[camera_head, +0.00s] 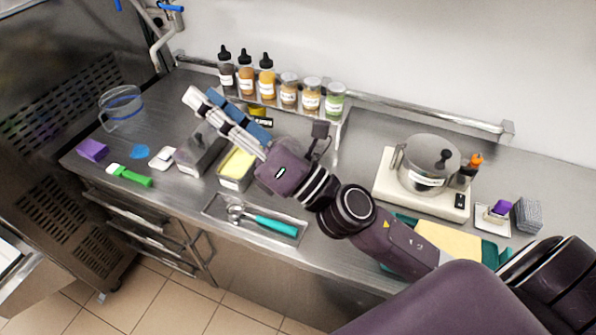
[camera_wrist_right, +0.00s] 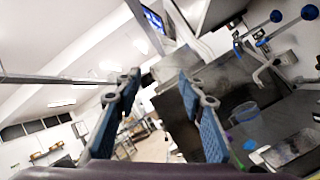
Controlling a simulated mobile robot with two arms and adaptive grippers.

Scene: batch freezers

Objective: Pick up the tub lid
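In the head view, a metal tub (camera_head: 200,150) with a grey top stands on the counter, left of an open metal tub (camera_head: 238,166) with yellow contents. The grey top may be the tub lid; I cannot tell for sure. My right gripper (camera_head: 204,96) is above and behind these tubs, in the air, pointing up and left, and partly covers the view behind them. In the right wrist view, its two blue-padded fingers (camera_wrist_right: 160,82) stand apart with nothing between them. My left gripper is not in view.
Sauce bottles (camera_head: 246,75) and jars stand on a rear shelf close to my right gripper. A clear jug (camera_head: 121,107), purple block (camera_head: 92,150) and green brush (camera_head: 129,175) are at left. A scoop tray (camera_head: 255,219) lies in front; a pot (camera_head: 428,165) stands at right.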

